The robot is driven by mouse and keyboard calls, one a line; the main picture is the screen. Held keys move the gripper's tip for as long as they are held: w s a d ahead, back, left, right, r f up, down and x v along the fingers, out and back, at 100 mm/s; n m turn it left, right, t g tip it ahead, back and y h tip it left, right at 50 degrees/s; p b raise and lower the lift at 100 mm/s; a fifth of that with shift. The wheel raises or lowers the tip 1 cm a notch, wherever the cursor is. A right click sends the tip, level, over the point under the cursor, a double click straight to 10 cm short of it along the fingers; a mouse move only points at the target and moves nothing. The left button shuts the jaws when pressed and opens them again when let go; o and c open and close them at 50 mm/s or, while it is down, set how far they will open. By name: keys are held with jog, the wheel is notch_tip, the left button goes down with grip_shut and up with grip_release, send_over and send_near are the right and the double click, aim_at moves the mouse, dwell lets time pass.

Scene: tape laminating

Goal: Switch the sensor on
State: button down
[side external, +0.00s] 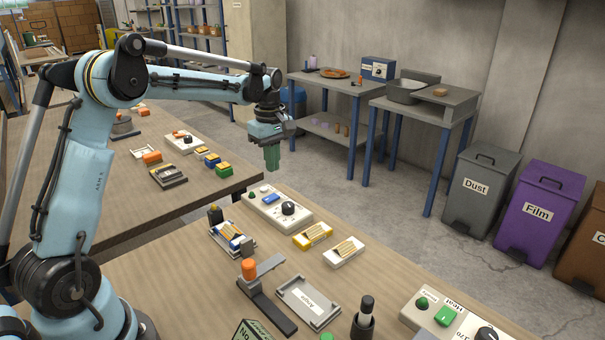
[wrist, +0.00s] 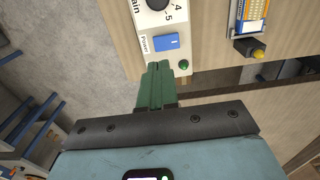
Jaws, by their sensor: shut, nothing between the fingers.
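The sensor unit is a white control box (side external: 265,209) near the far edge of the front table. In the wrist view, the box (wrist: 183,62) carries a blue switch (wrist: 172,41) labelled Power, a small green lamp (wrist: 183,64), and a black dial marked with numbers. My gripper (side external: 272,168), with green fingers, is shut and empty above the far end of the box in the side view. In the wrist view my gripper (wrist: 158,66) points toward the blue switch, its tips appearing just below it. The height between them is hard to judge.
An orange-topped lever (side external: 249,268) stands nearer. A second table (side external: 150,195) lies to the left.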

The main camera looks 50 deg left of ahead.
aim_at(274, 196)
notch_tip(274, 196, down, 7)
jog(key=shift+f, duration=0.15)
dwell(0.4)
jog(key=shift+w+f, duration=0.1)
jog(key=shift+f, duration=0.15)
jog(key=shift+s+r, duration=0.25)
jog(key=shift+s, duration=0.6)
jog(key=shift+r, duration=0.15)
notch_tip(274, 196, up, 14)
dwell(0.4)
